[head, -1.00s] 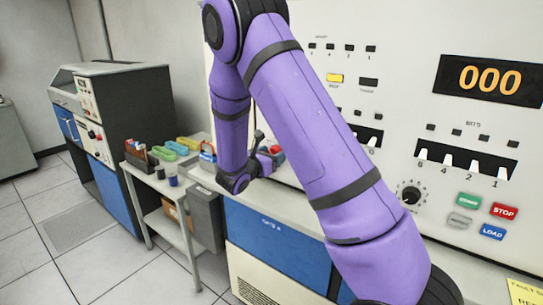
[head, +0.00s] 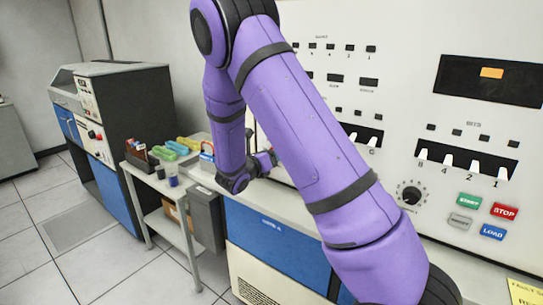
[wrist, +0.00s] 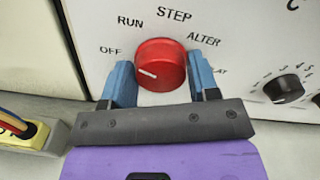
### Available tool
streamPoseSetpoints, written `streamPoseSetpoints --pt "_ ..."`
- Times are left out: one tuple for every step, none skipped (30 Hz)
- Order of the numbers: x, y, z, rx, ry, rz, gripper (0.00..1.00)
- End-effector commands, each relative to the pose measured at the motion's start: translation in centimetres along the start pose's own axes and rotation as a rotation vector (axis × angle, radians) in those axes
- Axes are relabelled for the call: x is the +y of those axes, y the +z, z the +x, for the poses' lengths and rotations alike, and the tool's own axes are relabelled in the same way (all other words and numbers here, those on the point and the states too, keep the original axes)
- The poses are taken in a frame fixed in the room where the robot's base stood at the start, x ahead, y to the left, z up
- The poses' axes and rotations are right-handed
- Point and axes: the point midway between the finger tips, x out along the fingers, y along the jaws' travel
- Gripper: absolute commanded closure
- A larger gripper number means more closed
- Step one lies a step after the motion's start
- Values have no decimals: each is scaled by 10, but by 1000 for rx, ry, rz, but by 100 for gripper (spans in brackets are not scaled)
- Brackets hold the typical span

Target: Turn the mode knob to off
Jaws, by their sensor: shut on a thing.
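The mode knob (wrist: 165,60) is round and red, with a white pointer mark on its face. The labels OFF, RUN, STEP and ALTER and a partly hidden one arc around it. My gripper (wrist: 160,68) is shut on the knob, one blue finger on each side. In the head view my gripper (head: 266,160) is at the panel behind my arm, and the knob is hidden there.
A smaller black knob (wrist: 284,88) is right of the red one. In the head view the dark display (head: 490,80) shows one orange block. A side cart (head: 165,180) with coloured items stands left; floor (head: 70,250) is open at lower left.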

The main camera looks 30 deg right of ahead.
Motion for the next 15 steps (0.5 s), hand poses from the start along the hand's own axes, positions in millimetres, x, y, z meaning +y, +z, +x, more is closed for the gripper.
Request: streamPoseSetpoints --pt "1 1 -1 -2 1 -37 69" --pt "1 0 -1 -2 1 -62 69" --pt "1 0 0 -2 1 -94 69" --pt "1 0 0 -2 1 -117 69" --pt "1 0 0 -2 1 -140 69" --pt "2 0 0 -2 1 -169 69" --pt "2 0 0 -2 1 -188 69" --pt "2 0 0 -2 2 -208 69" --pt "2 0 -1 -2 2 -233 69" --pt "2 0 -1 -2 2 -249 69" --pt "2 0 -1 -2 2 -266 69" --pt "2 0 -1 -2 2 -285 69" --pt "2 0 0 -2 2 -299 69" --pt "2 0 0 -2 2 -311 69" --pt "2 0 0 -2 1 -326 69"
